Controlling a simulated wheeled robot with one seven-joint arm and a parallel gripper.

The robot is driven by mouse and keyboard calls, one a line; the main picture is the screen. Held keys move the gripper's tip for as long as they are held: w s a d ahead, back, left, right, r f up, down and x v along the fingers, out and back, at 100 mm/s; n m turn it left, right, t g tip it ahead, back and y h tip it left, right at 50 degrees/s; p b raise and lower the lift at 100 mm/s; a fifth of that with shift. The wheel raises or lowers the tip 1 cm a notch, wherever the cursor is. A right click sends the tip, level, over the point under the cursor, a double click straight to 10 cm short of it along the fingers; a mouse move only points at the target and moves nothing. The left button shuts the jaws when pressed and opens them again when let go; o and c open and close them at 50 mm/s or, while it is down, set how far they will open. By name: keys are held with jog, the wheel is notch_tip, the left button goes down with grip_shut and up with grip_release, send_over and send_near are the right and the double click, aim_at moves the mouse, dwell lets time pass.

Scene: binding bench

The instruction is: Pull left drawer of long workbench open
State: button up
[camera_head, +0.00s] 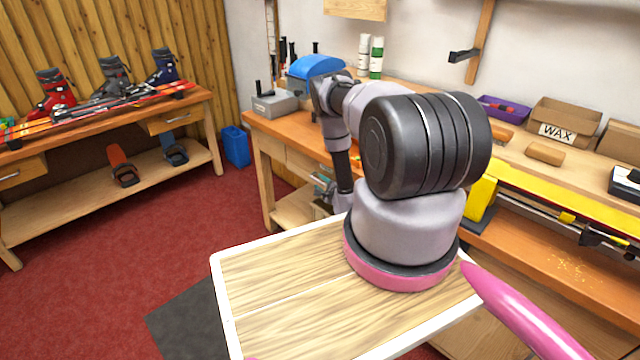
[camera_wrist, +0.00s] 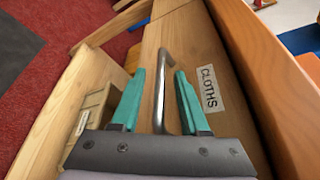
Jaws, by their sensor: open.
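The long workbench (camera_head: 560,245) runs along the right in the head view. Its left drawer (camera_head: 303,168) is a pale wood front below the top, partly hidden by my arm. In the head view the gripper (camera_head: 322,186) is small and mostly behind my arm.
A blue bin (camera_head: 236,147) stands on the red floor left of the workbench. A second bench (camera_head: 190,108) with skis and boots is at the left. A shelf box (camera_wrist: 90,112) sits below the drawer. Red floor (camera_head: 130,230) between the benches is clear.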

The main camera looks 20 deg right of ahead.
jog(key=shift+w, duration=0.3)
grip_shut()
dwell(1.3)
